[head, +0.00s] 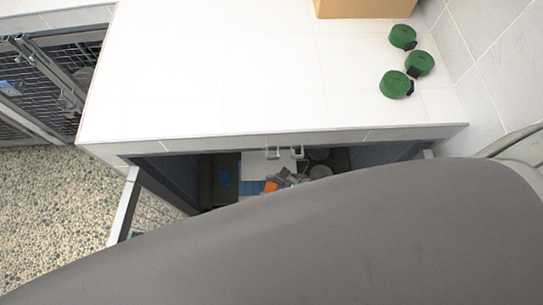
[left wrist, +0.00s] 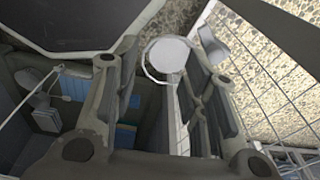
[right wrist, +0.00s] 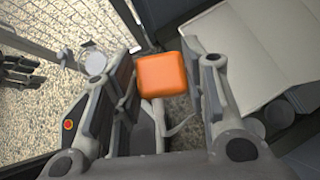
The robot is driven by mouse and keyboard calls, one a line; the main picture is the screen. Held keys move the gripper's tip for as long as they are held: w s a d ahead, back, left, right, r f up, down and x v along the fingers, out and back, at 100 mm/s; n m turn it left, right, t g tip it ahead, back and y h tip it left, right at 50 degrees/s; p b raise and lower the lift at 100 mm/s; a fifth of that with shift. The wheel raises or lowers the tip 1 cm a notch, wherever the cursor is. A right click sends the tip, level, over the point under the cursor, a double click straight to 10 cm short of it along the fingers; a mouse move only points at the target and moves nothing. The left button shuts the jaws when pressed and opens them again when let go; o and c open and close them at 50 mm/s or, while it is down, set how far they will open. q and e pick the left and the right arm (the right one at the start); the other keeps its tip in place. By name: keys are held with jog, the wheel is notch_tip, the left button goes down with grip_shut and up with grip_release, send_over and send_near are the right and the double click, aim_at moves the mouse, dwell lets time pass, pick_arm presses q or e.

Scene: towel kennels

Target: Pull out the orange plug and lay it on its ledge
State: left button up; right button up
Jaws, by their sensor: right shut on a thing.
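The orange plug (right wrist: 163,75) sits between the fingertips of my right gripper (right wrist: 165,85), which is shut on it. In the head view the plug (head: 271,187) shows as a small orange patch inside the open cabinet beneath the white counter, beside my right gripper (head: 287,178). A pale flat panel (head: 262,163) lies just behind it; I cannot tell whether this is the ledge. The plug's socket is not clearly visible. My left gripper (left wrist: 165,90) is open and empty in its wrist view. In the head view it is hidden.
The white counter (head: 230,80) overhangs the cabinet opening. Several green round items (head: 396,84) and a cardboard box (head: 365,7) rest on top. An open door (head: 123,207) stands at the left. Mesh kennel doors (head: 45,85) are at far left.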

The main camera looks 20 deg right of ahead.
jog(key=w+d+f+b, duration=0.1)
jog(key=w+f+b, duration=0.1)
jog(key=w+b, duration=0.1)
jog(key=w+d+f+b, duration=0.1)
jog(key=w+f+b, duration=0.2)
jog(key=b, duration=0.3)
jog(key=w+d+f+b, duration=0.1)
jog(key=w+f+b, duration=0.2)
jog(key=w+b, duration=0.1)
jog(key=shift+w+f+b, duration=0.25)
jog(key=shift+w+b, duration=0.1)
jog(key=shift+w, duration=0.4)
pick_arm(q)
notch_tip(320, 180, down, 15)
jog(key=s, duration=0.1)
jog(key=shift+s+a+b, duration=0.2)
jog(key=shift+b, duration=0.15)
pick_arm(e)
jog(key=shift+w+d+f, duration=0.15)
jog(key=shift+w+f, duration=0.05)
jog(key=shift+w, duration=0.1)
